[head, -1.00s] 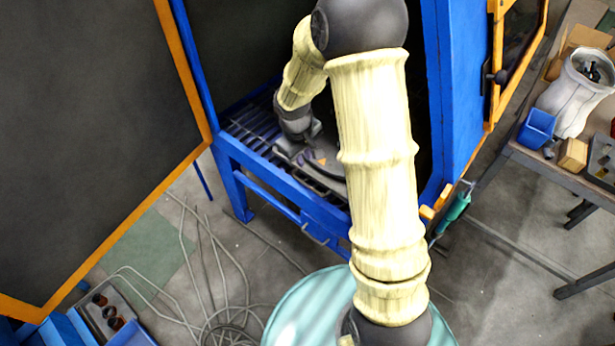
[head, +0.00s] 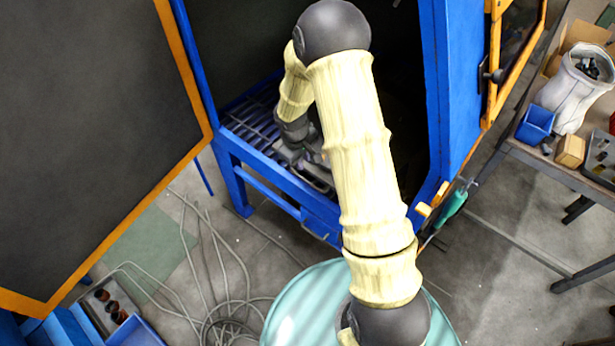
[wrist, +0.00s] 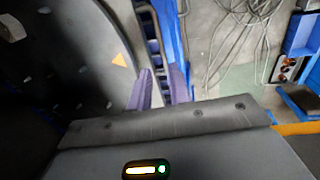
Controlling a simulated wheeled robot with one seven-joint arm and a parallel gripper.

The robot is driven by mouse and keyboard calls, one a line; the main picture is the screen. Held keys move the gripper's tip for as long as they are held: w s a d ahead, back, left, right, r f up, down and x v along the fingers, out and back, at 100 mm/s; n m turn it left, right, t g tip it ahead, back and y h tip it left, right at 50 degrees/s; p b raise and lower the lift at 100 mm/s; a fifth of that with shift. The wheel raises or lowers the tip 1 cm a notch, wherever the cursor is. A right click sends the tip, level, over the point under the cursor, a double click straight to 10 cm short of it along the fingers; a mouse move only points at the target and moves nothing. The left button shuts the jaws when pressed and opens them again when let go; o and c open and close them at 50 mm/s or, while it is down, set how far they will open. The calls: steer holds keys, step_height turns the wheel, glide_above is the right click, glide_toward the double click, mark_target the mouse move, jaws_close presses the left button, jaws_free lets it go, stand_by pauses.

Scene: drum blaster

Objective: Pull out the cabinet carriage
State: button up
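The blue cabinet (head: 226,165) stands open, with a slatted floor (head: 250,122) inside. The carriage shows in the wrist view as a dark grey round plate (wrist: 70,55) with an orange triangle. In the head view only a small grey part (head: 316,172) shows beside my arm. My gripper (head: 290,153) is inside the cabinet, low over the slats near the front opening. In the wrist view its two purple fingers (wrist: 161,88) stand a little apart, beside the plate's edge and over the blue front rail. I see nothing clearly held between them. My arm hides much of the cabinet's inside.
The orange-edged cabinet door (head: 100,130) is swung open at the left. Loose cables (head: 225,290) lie on the floor in front. A teal drum (head: 305,300) stands at the bottom. A workbench (head: 560,172) with a blue bin (head: 535,125) is at the right.

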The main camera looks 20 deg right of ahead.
mark_target(308, 181)
steer(key=f, duration=0.4)
steer(key=d+f+p, duration=0.1)
steer(key=f, duration=0.3)
steer(key=w+d+f+p, duration=0.1)
steer(key=f, duration=0.2)
steer(key=shift+w+f, duration=0.1)
steer(key=shift+f, duration=0.3)
steer(key=shift+a, duration=0.1)
jaws_close()
